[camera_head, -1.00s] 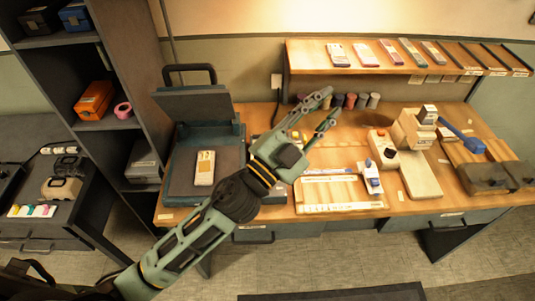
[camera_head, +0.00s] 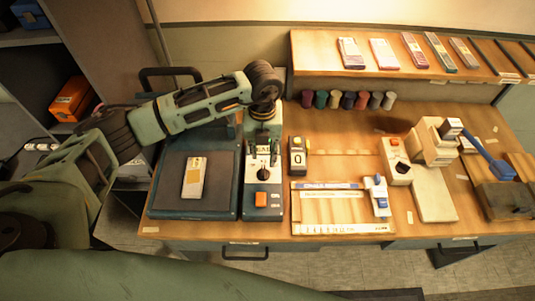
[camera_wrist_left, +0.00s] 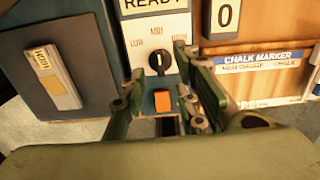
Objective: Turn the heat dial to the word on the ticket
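The heat dial (camera_head: 264,174) is a black round knob on the white face of the teal control box. In the left wrist view the dial (camera_wrist_left: 160,62) has LOW at its left, MID above and a partly hidden word at its right. Its white mark looks upright, toward MID. The ticket (camera_head: 194,177) lies on the dark press plate; in the wrist view the ticket (camera_wrist_left: 55,75) carries a small sideways word that looks like HIGH. My left gripper (camera_head: 263,152) is open above the box, its fingers (camera_wrist_left: 162,74) either side of the dial; contact cannot be told. My right gripper is out of view.
An orange button (camera_head: 261,199) is below the dial. A READY display (camera_wrist_left: 153,5) is above it. A black counter showing 0 (camera_head: 298,156) stands close at the right. The raised press lid is behind my left arm. A wooden tray (camera_head: 340,229) lies further right.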

